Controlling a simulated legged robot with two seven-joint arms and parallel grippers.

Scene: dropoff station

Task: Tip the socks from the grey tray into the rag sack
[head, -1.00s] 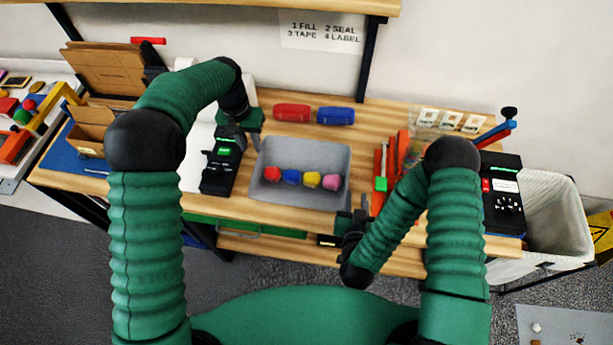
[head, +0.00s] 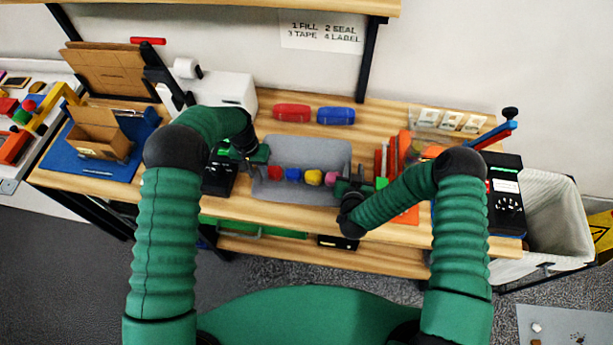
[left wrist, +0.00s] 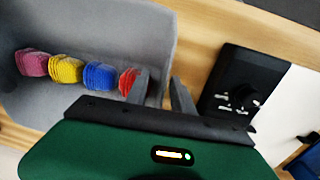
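The grey tray (head: 300,152) sits on the wooden bench with several rolled socks in a row: red (head: 274,174), blue (head: 292,175), yellow (head: 314,178) and pink (head: 331,178). My left gripper (head: 262,158) is at the tray's left rim. In the left wrist view its fingers (left wrist: 162,95) are apart, one over the tray's inside near the red sock (left wrist: 128,82), the other outside the wall. My right gripper (head: 350,186) is at the tray's right rim; its finger gap cannot be made out. A pale cloth sack (head: 550,215), likely the rag sack, stands right of the bench.
A black device (head: 506,197) stands at the bench's right end, beside the sack. Orange and red upright items (head: 398,160) stand right of the tray. Red (head: 292,112) and blue (head: 336,115) rolls lie behind it. A white machine (head: 225,90) is behind left.

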